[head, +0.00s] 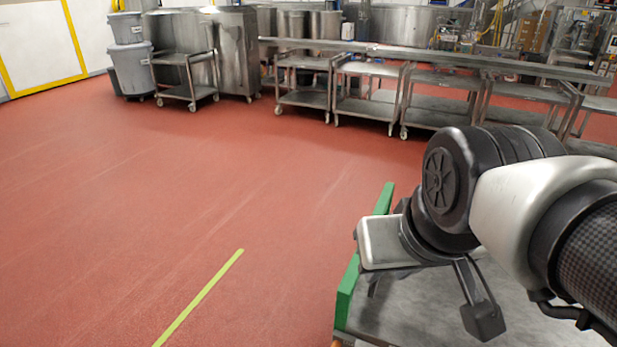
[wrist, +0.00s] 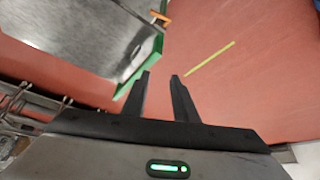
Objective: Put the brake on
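A steel-topped cart (head: 430,312) with a green edge (head: 346,290) stands at the lower right in the head view, under my arm. Its grey top (wrist: 95,35) and green edge (wrist: 140,67) also show in the wrist view. A small orange part (wrist: 160,17) sticks out beyond the green edge there; a sliver of orange shows at the bottom of the head view. I cannot tell whether it is the brake or which way it is set. My gripper (wrist: 161,76) is open and empty, its fingertips apart over the red floor beside the green edge.
A yellow-green floor stripe (head: 200,297) lies left of the cart. Several steel carts (head: 368,104) stand along the back under a long steel rail, with grey bins (head: 131,68) at the back left. The red floor between is clear.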

